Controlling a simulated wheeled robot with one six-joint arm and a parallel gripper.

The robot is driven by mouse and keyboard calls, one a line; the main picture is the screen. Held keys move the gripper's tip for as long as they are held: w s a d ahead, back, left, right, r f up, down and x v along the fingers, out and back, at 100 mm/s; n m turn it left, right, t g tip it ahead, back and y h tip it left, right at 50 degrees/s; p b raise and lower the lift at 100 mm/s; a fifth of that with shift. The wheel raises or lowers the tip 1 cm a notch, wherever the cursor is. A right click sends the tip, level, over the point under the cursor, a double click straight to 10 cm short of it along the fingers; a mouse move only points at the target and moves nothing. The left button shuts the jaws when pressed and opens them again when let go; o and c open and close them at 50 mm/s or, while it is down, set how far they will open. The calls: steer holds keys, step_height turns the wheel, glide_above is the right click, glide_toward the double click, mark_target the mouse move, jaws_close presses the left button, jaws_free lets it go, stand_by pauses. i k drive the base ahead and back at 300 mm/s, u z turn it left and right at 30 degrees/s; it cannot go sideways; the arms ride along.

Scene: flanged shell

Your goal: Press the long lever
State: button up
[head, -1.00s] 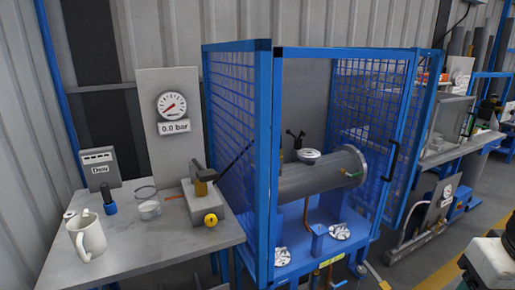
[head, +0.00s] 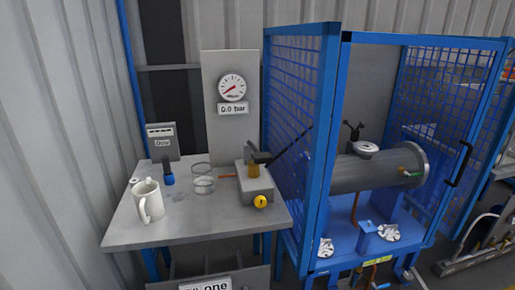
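The long lever (head: 291,146) is a thin dark rod. It rises up and to the right from the hand pump (head: 256,188), a grey block with a brass-coloured part and a yellow round knob on its front. The pump stands at the right side of the grey table (head: 220,222). The lever's upper end overlaps the blue mesh side of the cage in the picture; I cannot tell the gap between them. My gripper is not in view.
A blue mesh cage (head: 329,140) holding a grey flanged shell (head: 375,173) stands right of the table. A gauge (head: 232,87) above a "0.0 bar" display is behind the pump. A white mug (head: 149,200), a blue-capped item (head: 168,172) and clear dish (head: 204,185) are left.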

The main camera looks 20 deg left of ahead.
mark_target(259, 157)
steer(key=k, duration=0.65)
steer(key=u, duration=0.25)
steer(key=i, duration=0.6)
steer(key=u, duration=0.45)
steer(key=i, duration=1.1)
steer(key=z, duration=0.2)
